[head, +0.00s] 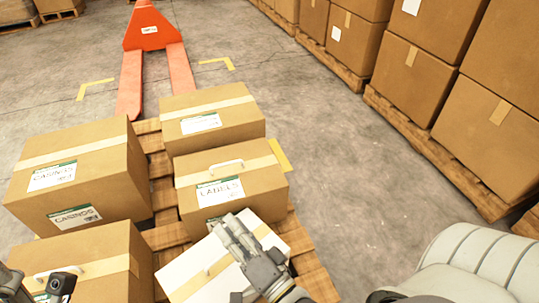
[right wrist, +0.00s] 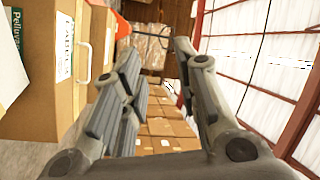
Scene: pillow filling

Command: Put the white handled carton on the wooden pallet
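The white carton (head: 182,272) with a tan tape strip is at the bottom middle of the head view, over the near right part of the wooden pallet (head: 312,272). Its lower sides are hidden, so I cannot tell whether it rests fully on the planks. Its handle is not clearly seen. My right gripper (head: 236,238) is above the carton's top in the head view. In the right wrist view its fingers (right wrist: 155,55) are apart with nothing between them. My left gripper (head: 58,287) shows partly at the lower left corner, beside a brown carton; its fingers are unclear.
An orange pallet jack (head: 150,35) stands behind. Stacked cartons (head: 490,130) line the right; floor between is clear.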

